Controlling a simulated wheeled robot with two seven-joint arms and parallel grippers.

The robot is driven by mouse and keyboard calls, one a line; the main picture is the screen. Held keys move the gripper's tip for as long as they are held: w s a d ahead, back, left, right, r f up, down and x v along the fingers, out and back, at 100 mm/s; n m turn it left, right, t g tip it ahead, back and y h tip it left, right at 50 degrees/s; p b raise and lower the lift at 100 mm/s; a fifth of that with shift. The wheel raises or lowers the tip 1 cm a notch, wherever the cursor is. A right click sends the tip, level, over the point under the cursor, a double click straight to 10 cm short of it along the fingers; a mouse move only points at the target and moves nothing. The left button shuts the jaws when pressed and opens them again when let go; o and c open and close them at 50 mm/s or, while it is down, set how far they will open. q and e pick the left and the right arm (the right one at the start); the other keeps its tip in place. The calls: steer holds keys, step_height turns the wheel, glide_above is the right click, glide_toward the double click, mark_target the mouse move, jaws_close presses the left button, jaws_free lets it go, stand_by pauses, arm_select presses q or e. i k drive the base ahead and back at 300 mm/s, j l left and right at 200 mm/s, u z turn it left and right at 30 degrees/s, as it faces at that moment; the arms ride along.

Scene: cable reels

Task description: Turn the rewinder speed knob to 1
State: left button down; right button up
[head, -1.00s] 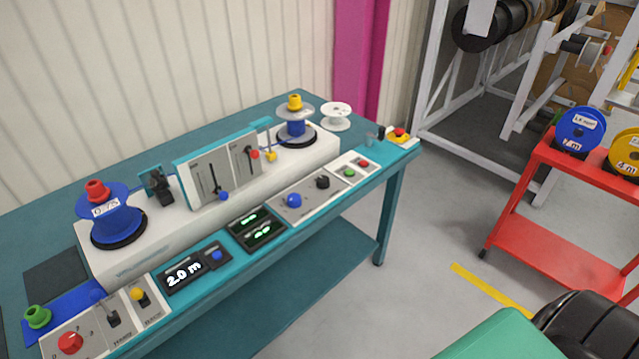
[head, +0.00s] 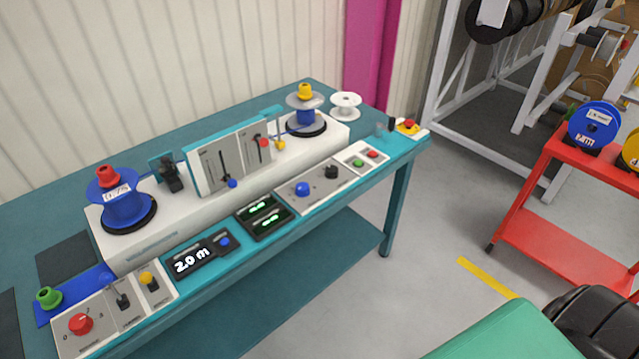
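A bench with a long control strip stands at the left and middle. A red knob (head: 80,324) sits on a pale panel (head: 63,343) at the strip's near-left end. Small scale marks ring it, with a 0 at its left; its pointer is too small to read. A blue knob (head: 302,189) and a black knob (head: 331,172) sit on another pale panel further right. Panel labels are too small to read, so I cannot tell which knob is named rewinder speed. Neither of my grippers is in view.
A blue reel (head: 125,207) and a second reel (head: 305,118) stand on the white machine (head: 150,243). Levers (head: 123,299) stand beside the red knob. A red cart (head: 565,225) with reels is at the right. A green surface (head: 500,335) is at the bottom right.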

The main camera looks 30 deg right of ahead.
mark_target(330, 170)
steer(key=z, duration=0.85)
